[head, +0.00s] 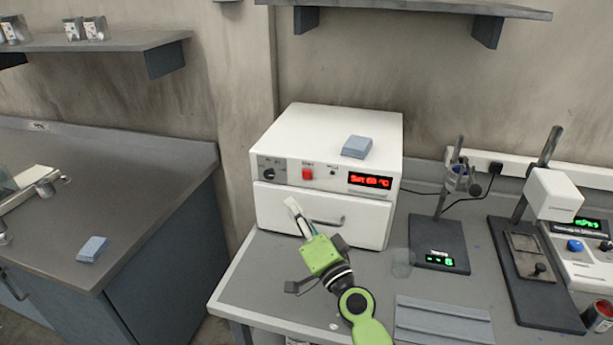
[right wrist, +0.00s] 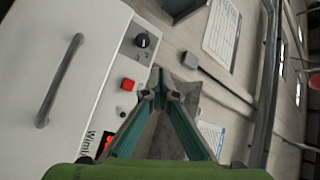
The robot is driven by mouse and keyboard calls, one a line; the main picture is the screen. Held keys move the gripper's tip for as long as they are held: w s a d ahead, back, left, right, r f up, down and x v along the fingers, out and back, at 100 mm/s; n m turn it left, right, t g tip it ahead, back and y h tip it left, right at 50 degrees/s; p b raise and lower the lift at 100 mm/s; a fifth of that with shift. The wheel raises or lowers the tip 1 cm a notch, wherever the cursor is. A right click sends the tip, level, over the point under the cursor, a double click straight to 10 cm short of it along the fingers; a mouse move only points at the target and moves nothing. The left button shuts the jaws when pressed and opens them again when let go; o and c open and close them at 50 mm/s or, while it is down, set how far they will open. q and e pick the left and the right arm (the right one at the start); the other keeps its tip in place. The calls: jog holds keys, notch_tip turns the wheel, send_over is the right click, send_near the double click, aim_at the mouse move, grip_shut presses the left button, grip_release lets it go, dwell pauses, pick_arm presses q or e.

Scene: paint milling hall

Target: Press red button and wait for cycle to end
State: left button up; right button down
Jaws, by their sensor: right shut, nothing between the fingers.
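The red button (head: 308,174) is on the front panel of a white oven-like box (head: 280,212), between a dark knob (head: 268,174) and a small round part. A lit red display (head: 370,181) at the panel's right reads "Set" and a °C value. My right gripper (head: 294,207) is shut and empty in front of the box's door, below the button and apart from it. In the right wrist view the red button (right wrist: 128,84) lies just left of the shut fingertips (right wrist: 158,82). My left gripper is not in view.
A door handle (head: 325,220) protrudes near my gripper. A clear beaker (head: 402,263), a stand (head: 439,242) and another instrument (head: 527,270) stand to the right. The bench's front left is clear.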

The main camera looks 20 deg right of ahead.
aim_at(307, 174)
jog(key=shift+w+d+b, duration=0.4)
jog(key=shift+w+d, duration=0.45)
jog(key=shift+w, duration=0.35)
jog(key=shift+w+d+b, duration=0.35)
jog(key=shift+w+d, duration=0.45)
jog(key=shift+w, duration=0.45)
jog(key=shift+w+d+b, duration=0.4)
jog(key=shift+w+d, duration=0.45)
jog(key=shift+w, duration=0.35)
jog(key=shift+w, duration=0.1)
jog(key=shift+w+d, duration=0.2)
jog(key=shift+w, duration=0.05)
jog(key=shift+w+d+b, duration=0.3)
jog(key=shift+w+b, duration=0.05)
jog(key=shift+b, duration=0.2)
jog(key=shift+a, duration=0.1)
jog(key=shift+s+a+p, duration=0.3)
jog(key=shift+s+a, duration=0.1)
jog(key=shift+s, duration=0.35)
